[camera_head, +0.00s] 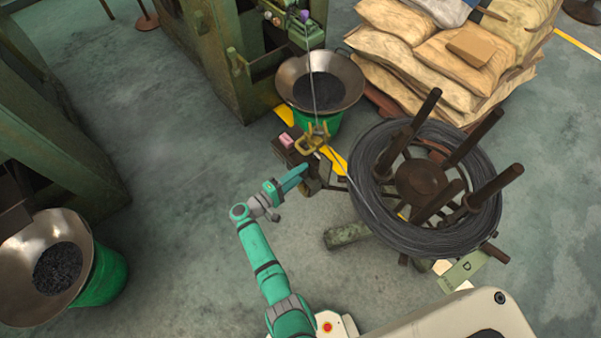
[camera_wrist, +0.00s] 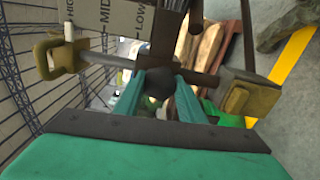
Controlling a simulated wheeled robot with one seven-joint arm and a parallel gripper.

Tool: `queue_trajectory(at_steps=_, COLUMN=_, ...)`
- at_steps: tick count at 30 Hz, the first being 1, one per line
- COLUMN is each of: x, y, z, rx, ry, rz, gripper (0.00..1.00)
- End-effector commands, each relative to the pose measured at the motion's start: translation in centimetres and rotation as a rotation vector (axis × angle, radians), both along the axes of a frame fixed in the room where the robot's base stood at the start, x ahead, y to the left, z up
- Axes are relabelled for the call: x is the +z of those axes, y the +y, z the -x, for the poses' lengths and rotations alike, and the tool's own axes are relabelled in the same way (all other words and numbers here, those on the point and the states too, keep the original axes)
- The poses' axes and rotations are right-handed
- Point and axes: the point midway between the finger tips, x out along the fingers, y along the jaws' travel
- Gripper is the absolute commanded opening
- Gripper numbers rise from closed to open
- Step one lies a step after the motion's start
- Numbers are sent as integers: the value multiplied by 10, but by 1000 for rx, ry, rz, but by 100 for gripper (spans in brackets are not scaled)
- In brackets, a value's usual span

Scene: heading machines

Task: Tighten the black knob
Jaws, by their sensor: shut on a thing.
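The black knob (camera_wrist: 159,84) is in the middle of the wrist view, between the two green fingers of my gripper (camera_wrist: 160,98). The fingers are shut on its sides. Behind the knob is a brown metal bracket with a crossbar. In the head view my gripper (camera_head: 303,170) reaches the small brown mechanism (camera_head: 296,150) beside the wire coil. The knob itself is hidden there by my gripper or too small to tell.
A wire coil on a spoked reel (camera_head: 480,215) stands close on the right. A pan of dark parts (camera_head: 345,85) on a green drum is behind. Stacked sacks (camera_head: 430,60) stand at the back right.

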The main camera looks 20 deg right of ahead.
Motion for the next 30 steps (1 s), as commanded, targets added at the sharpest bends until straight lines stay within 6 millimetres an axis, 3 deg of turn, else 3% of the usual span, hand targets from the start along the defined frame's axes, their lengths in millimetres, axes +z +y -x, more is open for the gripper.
queue_trajectory(at_steps=22, x=-2, y=1, z=2, rx=0, ry=-77, rz=-30, gripper=13)
queue_trajectory(at_steps=23, x=-2, y=1, z=2, rx=0, ry=-77, rz=-30, gripper=40)
queue_trajectory(at_steps=24, x=-2, y=1, z=2, rx=0, ry=-77, rz=-30, gripper=50)
queue_trajectory(at_steps=25, x=-2, y=1, z=2, rx=0, ry=-78, rz=-29, gripper=54)
queue_trajectory(at_steps=30, x=-1, y=0, z=1, rx=0, ry=-79, rz=-30, gripper=54)
